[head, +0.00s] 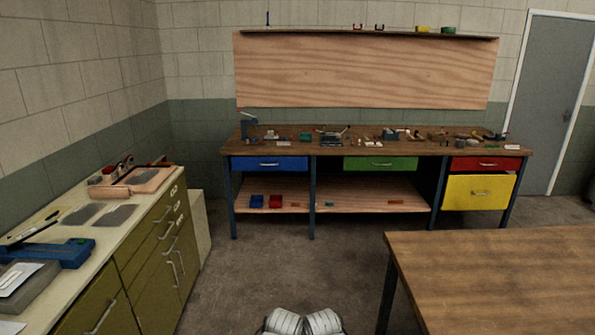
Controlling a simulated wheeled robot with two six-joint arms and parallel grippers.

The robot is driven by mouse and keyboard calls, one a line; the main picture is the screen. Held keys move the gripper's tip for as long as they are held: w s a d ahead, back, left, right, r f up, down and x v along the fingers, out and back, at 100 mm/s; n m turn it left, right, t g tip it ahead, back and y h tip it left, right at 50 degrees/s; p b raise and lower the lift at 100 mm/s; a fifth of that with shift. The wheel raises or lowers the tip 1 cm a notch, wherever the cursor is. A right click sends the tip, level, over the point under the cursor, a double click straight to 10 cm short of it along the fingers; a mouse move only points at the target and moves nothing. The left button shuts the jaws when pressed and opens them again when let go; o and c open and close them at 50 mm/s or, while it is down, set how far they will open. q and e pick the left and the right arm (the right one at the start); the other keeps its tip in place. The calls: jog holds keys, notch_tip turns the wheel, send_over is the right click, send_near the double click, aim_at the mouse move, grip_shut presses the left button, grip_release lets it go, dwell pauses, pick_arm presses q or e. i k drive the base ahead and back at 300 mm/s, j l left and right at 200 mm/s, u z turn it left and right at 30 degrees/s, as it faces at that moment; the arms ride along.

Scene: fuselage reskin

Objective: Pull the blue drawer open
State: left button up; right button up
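The blue drawer (290,165) is at the left end of the long workbench (380,149) against the back wall. Its front looks flush with the bench frame, so it appears shut. A pale bar handle runs across the middle of its front. Neither of my grippers shows in the head view. Two white rounded parts at the bottom edge look like my own arms, and no fingers can be seen on them. I am across the floor from the drawer, well short of it.
Clear concrete floor (255,265) lies before the bench. An olive cabinet (135,270) lines the left side. A wooden table (500,270) stands at the right front. The bench also has a green drawer (350,164), a red drawer (460,163) and a yellow drawer (478,195).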

aim_at(239, 162)
jog(key=i, duration=0.95)
jog(key=i+u, duration=0.1)
jog(key=i, duration=0.8)
jog(key=i+l, duration=0.15)
jog(key=i, duration=0.8)
jog(key=i+l, duration=0.1)
jog(key=i, duration=0.8)
jog(key=i+l+u, duration=0.1)
jog(key=i+u, duration=0.15)
jog(key=i, duration=0.2)
jog(key=i+l+u, duration=0.15)
jog(key=i+u, duration=0.15)
jog(key=i, duration=0.15)
